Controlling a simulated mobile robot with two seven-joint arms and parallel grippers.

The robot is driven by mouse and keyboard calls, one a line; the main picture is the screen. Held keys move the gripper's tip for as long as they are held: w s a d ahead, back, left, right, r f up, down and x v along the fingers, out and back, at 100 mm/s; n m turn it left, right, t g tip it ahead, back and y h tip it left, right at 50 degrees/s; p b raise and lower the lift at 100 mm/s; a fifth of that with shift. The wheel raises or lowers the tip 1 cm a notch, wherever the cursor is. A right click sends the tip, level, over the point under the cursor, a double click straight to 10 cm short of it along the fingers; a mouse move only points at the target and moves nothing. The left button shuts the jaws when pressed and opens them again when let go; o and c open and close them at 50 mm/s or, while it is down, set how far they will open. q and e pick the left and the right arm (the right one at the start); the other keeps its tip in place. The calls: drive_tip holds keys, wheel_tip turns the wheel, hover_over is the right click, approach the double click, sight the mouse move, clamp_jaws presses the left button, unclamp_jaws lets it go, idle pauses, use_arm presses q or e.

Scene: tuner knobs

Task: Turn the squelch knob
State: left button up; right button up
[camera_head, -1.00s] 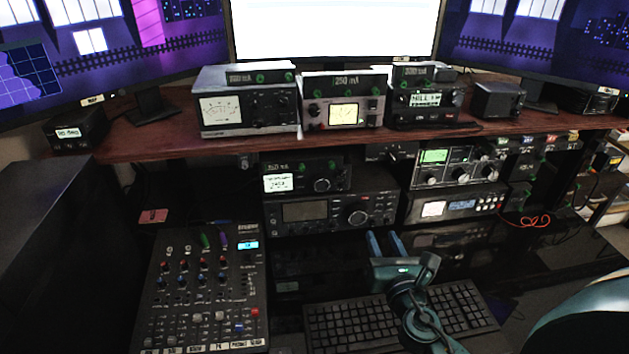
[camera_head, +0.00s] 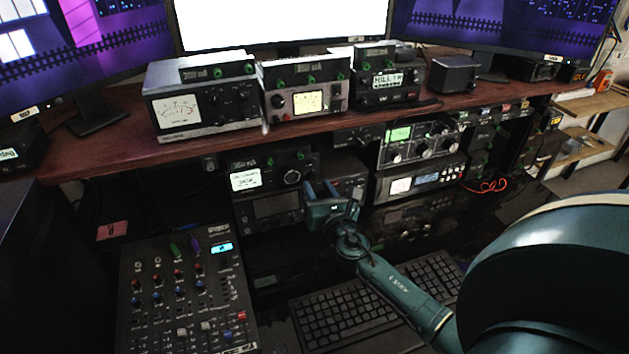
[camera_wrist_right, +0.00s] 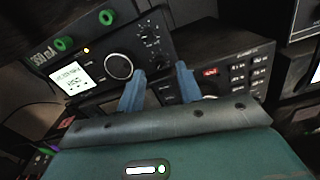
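No knob label is readable, so I cannot tell which knob is the squelch knob. The upper small radio (camera_head: 243,180) under the shelf has a lit white display and a large round dial (camera_head: 291,177). In the right wrist view, its dial (camera_wrist_right: 118,66) is left of my fingers, with small knobs (camera_wrist_right: 158,62) by the fingertips. My right gripper (camera_head: 321,188) is in front of the stacked radios, partly covering the lower radio (camera_head: 275,206). Its two blue fingers (camera_wrist_right: 159,78) stand apart with nothing between them. Contact with a knob cannot be told. My left gripper is not in view.
The wooden shelf (camera_head: 100,148) above carries several meters and radios. More units with knobs (camera_head: 420,146) stand to the right. A mixer (camera_head: 180,290) lies at the lower left and a keyboard (camera_head: 350,315) below my right arm. Red cable (camera_head: 487,186) hangs at the right.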

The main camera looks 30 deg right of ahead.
sight(311, 176)
drive_tip(key=shift+x, duration=1.45)
clamp_jaws()
